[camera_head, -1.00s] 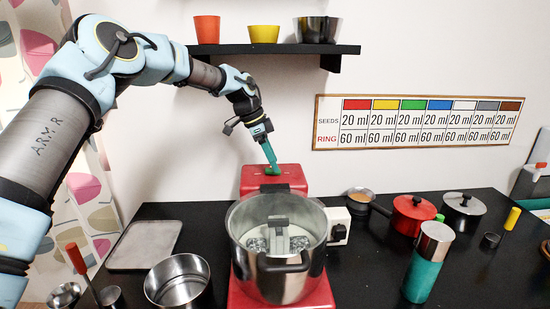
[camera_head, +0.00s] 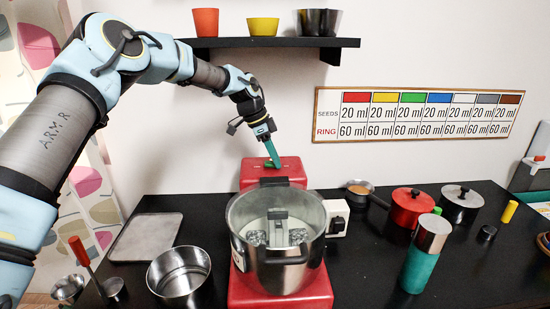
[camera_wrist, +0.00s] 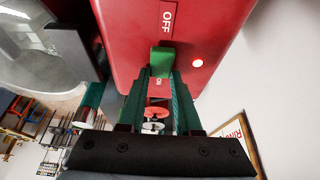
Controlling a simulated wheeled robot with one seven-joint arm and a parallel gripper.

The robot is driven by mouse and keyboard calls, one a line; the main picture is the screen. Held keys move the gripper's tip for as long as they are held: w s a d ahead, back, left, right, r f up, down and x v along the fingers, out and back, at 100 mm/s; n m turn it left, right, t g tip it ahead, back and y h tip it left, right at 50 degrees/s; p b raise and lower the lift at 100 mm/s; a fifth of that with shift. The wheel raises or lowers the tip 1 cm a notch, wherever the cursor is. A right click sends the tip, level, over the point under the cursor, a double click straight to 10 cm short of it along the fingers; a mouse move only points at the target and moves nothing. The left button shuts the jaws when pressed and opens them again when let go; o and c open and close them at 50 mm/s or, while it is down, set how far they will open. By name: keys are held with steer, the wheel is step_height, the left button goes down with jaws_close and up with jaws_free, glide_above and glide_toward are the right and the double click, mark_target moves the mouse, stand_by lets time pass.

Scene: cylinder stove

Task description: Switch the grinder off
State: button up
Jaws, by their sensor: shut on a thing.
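The grinder (camera_head: 300,290) is a red machine with a steel bowl (camera_head: 285,262) in front of its red rear housing (camera_head: 290,172). In the wrist view, a green switch (camera_wrist: 162,60) sits on the red face between an OFF label (camera_wrist: 167,18) and a partly visible ON label (camera_wrist: 158,82). My gripper (camera_wrist: 162,74) has its green fingers shut on the switch, with the tips just to its ON side. In the head view, my gripper (camera_head: 274,160) reaches the housing's top from above, partly hiding the switch.
A white light (camera_wrist: 197,62) shows beside the switch. A shelf (camera_head: 270,42) with several cups is above. A tray (camera_head: 146,237) and steel pot (camera_head: 180,272) stand left. A small white box (camera_head: 336,217), red pot (camera_head: 411,207) and teal container (camera_head: 421,265) stand right.

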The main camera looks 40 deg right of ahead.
jaws_close()
steer(key=shift+w+a+f+b, duration=0.1)
steer(key=shift+f+b, duration=0.15)
steer(key=shift+b, duration=0.5)
steer(key=g+h+b, duration=0.1)
steer(key=b, duration=0.1)
steer(key=shift+w+a+f+b, duration=0.1)
steer(key=shift+b, duration=0.2)
steer(key=shift+a+g+h+b, duration=0.1)
steer(key=shift+g+h+b, duration=0.3)
steer(key=shift+h+b, duration=0.45)
steer(key=shift+r+b, duration=0.35)
steer(key=shift+r, duration=0.05)
steer(key=o, duration=0.9)
jaws_free()
steer(key=shift+c, duration=0.2)
